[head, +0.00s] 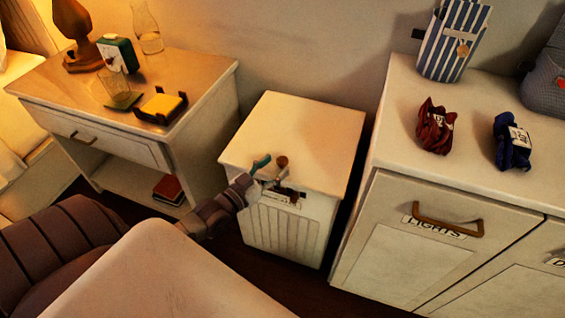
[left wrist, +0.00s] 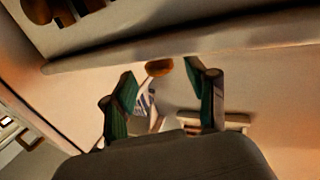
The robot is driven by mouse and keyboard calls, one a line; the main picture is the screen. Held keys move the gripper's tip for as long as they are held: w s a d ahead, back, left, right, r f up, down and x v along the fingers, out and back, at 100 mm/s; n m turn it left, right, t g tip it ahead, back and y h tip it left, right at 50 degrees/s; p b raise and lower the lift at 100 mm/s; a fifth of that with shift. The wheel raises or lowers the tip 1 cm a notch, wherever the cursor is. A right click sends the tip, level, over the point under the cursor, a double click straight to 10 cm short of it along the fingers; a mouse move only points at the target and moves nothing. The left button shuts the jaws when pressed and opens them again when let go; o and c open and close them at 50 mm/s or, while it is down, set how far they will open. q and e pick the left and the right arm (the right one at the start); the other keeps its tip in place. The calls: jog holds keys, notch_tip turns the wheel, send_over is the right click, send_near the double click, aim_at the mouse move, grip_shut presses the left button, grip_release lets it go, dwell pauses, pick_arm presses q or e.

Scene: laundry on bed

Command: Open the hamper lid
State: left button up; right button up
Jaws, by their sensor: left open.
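The hamper (head: 285,238) is a white box with a slatted front, standing between the nightstand and the cabinet. Its flat pale lid (head: 310,135) lies shut on top. A small round brown knob (head: 282,161) shows near the lid's front edge. My left gripper (head: 277,178) is at the hamper's upper front, close to the knob. In the left wrist view its green-padded fingers (left wrist: 160,78) are spread apart. A round brown knob (left wrist: 158,67) shows between and just beyond the fingertips. I cannot tell whether they touch it. My right gripper is not in view.
A wooden nightstand (head: 200,80) with a lamp, glassware and a yellow sponge-like block stands left. A white cabinet (head: 405,265) marked LIGHTS stands close on the right, with red and blue bundles and a striped bag on top. Narrow gaps flank the hamper.

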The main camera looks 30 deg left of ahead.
aim_at(278, 164)
pick_arm(q)
jog(key=shift+w+d, duration=0.15)
jog(key=shift+w, duration=0.8)
jog(key=shift+w+d, duration=0.15)
jog(key=shift+w, duration=0.75)
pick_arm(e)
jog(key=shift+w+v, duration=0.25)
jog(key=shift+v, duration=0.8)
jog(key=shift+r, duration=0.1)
pick_arm(q)
grip_shut()
